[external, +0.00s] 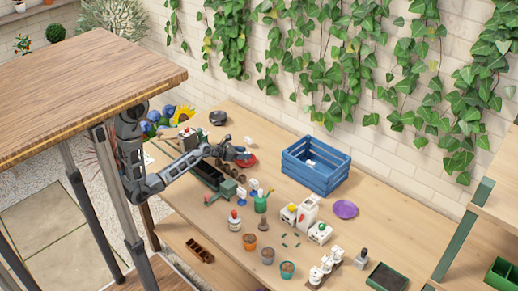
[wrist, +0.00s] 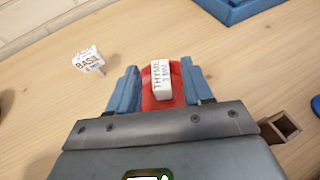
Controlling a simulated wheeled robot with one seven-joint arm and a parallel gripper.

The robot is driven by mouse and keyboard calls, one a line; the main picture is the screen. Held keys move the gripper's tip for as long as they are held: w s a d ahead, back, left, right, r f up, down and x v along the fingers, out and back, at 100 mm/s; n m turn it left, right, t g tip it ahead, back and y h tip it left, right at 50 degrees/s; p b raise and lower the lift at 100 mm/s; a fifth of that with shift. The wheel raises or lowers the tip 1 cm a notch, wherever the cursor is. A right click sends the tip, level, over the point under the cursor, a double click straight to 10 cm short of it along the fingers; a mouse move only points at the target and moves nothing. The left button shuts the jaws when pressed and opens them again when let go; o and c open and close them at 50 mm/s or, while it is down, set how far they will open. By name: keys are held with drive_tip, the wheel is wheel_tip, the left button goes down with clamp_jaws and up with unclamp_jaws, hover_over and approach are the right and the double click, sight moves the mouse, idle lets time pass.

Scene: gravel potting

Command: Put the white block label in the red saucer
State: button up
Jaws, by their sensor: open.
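A white block label (wrist: 161,84) with dark lettering that seems to read THYME lies over the red saucer (wrist: 148,100) in the wrist view. It appears to rest in the saucer, with gaps between it and both fingers. My gripper (wrist: 160,70) is open, its blue fingers on either side of the label. In the external view my gripper (external: 240,154) is low over the red saucer (external: 251,161), which it partly hides; the label between the fingers cannot be made out there. Another white block label (wrist: 88,60), marked BASIL, is on the table left of the saucer.
A blue crate (external: 316,180) stands right of the saucer. A small brown pot (wrist: 281,128) is close to my gripper's right. A black bowl (external: 218,118) sits behind, a purple saucer (external: 345,209) farther right. Several pots and bottles crowd the front.

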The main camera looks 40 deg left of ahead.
drive_tip(key=v, duration=0.9)
drive_tip(key=shift+s, duration=0.2)
drive_tip(key=shift+a+r, duration=0.1)
